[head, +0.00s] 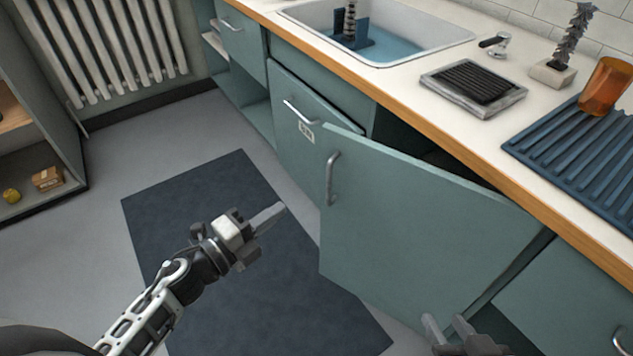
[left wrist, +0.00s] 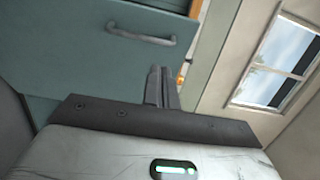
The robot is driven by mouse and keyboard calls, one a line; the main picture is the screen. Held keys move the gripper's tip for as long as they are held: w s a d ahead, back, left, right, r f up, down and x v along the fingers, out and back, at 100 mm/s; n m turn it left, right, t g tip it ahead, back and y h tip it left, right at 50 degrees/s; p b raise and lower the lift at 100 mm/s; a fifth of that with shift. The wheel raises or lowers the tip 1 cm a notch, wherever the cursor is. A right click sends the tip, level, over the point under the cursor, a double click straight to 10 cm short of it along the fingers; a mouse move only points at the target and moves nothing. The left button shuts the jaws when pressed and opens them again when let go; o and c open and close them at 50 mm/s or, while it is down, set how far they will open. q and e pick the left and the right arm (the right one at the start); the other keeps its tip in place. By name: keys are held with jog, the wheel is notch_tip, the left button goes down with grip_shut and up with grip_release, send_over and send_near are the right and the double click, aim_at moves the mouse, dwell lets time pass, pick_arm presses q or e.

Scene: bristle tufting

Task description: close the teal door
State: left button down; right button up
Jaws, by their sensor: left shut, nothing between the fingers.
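A wide teal door (head: 420,225) under the counter stands ajar in the head view, its top edge out from the cabinet and a dark gap behind it. Its bar handle (head: 331,178) is near its left edge. My left gripper (head: 278,210) is shut and empty, left of this handle and apart from it, above the dark mat. My right gripper (head: 445,320) is open at the bottom edge, in front of the door's lower part; most of it is cut off. The left wrist view shows the shut left fingers (left wrist: 161,85) and a teal panel with a handle (left wrist: 142,36).
Another teal door (head: 305,135) with a label and handle, to the left, also looks ajar. The counter (head: 400,75) holds a sink (head: 440,42), a black-ribbed tray (head: 475,88), a blue drainer (head: 580,150) and an orange cup (head: 605,88). The dark mat (head: 200,190) is clear.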

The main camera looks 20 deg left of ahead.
pick_arm(q)
jog(key=x, duration=1.1)
jog(key=shift+w, duration=0.25)
pick_arm(e)
jog(key=shift+w+f, duration=0.25)
jog(key=shift+f, duration=0.05)
pick_arm(q)
jog(key=shift+d, duration=0.15)
